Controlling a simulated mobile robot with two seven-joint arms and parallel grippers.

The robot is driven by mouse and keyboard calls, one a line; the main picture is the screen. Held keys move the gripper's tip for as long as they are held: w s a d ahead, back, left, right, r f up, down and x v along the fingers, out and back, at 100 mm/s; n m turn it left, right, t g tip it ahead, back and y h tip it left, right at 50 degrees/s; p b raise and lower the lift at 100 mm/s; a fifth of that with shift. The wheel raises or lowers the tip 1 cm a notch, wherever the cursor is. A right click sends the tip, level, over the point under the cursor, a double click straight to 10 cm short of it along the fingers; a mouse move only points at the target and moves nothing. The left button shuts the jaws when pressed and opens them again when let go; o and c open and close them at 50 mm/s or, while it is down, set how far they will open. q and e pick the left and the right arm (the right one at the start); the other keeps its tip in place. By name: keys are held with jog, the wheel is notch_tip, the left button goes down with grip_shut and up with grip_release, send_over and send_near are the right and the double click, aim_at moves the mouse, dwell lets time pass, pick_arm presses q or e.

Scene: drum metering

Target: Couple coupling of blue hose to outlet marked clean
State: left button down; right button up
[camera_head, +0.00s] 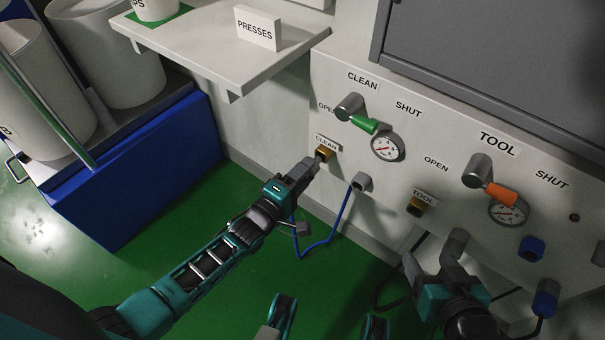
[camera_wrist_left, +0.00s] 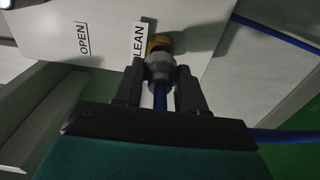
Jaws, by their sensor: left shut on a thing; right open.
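My left gripper (camera_head: 312,168) is shut on the grey coupling (camera_wrist_left: 160,70) of the blue hose, at the panel. The blue hose (camera_wrist_left: 160,97) comes out of the coupling between the fingers; it also hangs in a loop below the panel in the head view (camera_head: 333,238). The brass outlet marked CLEAN (camera_head: 324,152) is directly in front of the coupling, and shows in the left wrist view (camera_wrist_left: 158,43). The coupling meets or nearly meets it, in line; I cannot tell whether it is seated. My right gripper (camera_head: 434,256) is open and empty, low before the panel.
The hose runs to a grey fitting (camera_head: 362,182) right of the outlet. Above are a green-handled valve (camera_head: 360,117) and gauge (camera_head: 388,148). A second brass outlet marked TOOL (camera_head: 417,206) and an orange-handled valve (camera_head: 490,183) are to the right. A shelf (camera_head: 190,45) overhangs at upper left.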

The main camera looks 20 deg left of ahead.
pick_arm(q)
jog(key=shift+b+x, duration=0.5)
jog(key=shift+x, duration=0.8)
pick_arm(e)
jog(key=shift+f, duration=0.5)
pick_arm(q)
jog(key=c, duration=0.6)
grip_release()
jog(key=shift+o, duration=0.2)
jog(key=p+v, duration=0.3)
jog(key=v, duration=1)
jog(key=shift+p, duration=0.3)
pick_arm(e)
jog(key=shift+s+d+r, duration=0.1)
jog(key=shift+d+r, duration=0.15)
jog(key=shift+r, duration=0.2)
jog(key=shift+s+d+r, duration=0.1)
jog(key=shift+d+r, duration=0.15)
jog(key=shift+r, duration=0.2)
pick_arm(q)
jog(key=shift+r, duration=0.1)
